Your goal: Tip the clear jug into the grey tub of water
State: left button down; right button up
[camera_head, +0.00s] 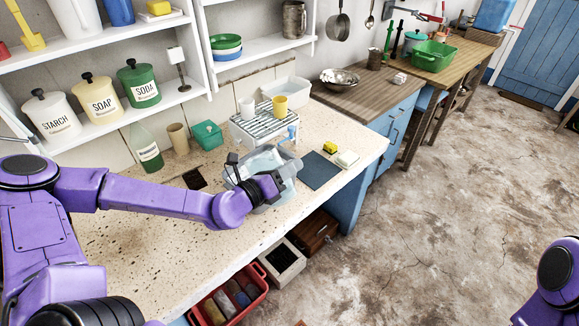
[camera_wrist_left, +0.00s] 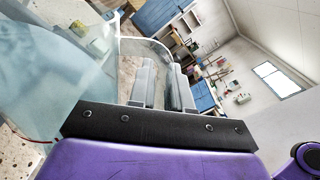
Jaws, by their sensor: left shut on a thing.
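The clear jug (camera_head: 264,160) is over the trough counter in the head view, at the end of my left arm. It fills the left of the wrist view as a see-through wall (camera_wrist_left: 45,75). My left gripper (camera_head: 270,181) is shut on the jug; its grey fingers show in the wrist view (camera_wrist_left: 162,88). The grey tub (camera_head: 288,187) appears below and around the jug, largely hidden by the jug and gripper. I cannot tell the jug's exact tilt or whether water is leaving it. My right gripper is out of view.
A white wire rack (camera_head: 262,122) with cups stands behind the jug. A dark mat (camera_head: 321,171), a yellow sponge (camera_head: 330,147) and a soap block (camera_head: 347,159) lie to the right.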

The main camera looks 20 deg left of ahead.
aim_at(267, 161)
pick_arm(q)
jog(key=shift+r, duration=0.1)
dwell(0.3)
jog(key=shift+w+a+r+n, duration=0.1)
jog(key=shift+w+a+n, duration=0.05)
jog(key=shift+a+n, duration=0.35)
jog(key=shift+w+a+r+n, duration=0.15)
jog(key=shift+a+n, duration=0.1)
jog(key=shift+n, duration=0.35)
dwell(0.5)
jog(key=shift+w+a+n+b, duration=0.25)
jog(key=shift+a+n+b, duration=0.35)
jog(key=shift+n, duration=0.1)
jog(key=shift+w+a+n, duration=0.1)
jog(key=shift+a+n, duration=0.15)
jog(key=shift+n, duration=0.05)
dwell(0.7)
jog(key=shift+w+a+f+n+b, duration=0.1)
jog(key=shift+a+f+n+b, duration=0.05)
jog(key=shift+a+n+b, duration=0.15)
jog(key=shift+w+a+f+n+b, duration=0.1)
jog(key=shift+w+a+n+b, duration=0.1)
jog(key=shift+a+n+b, duration=0.25)
jog(key=shift+a+n, duration=0.15)
jog(key=shift+n, duration=0.2)
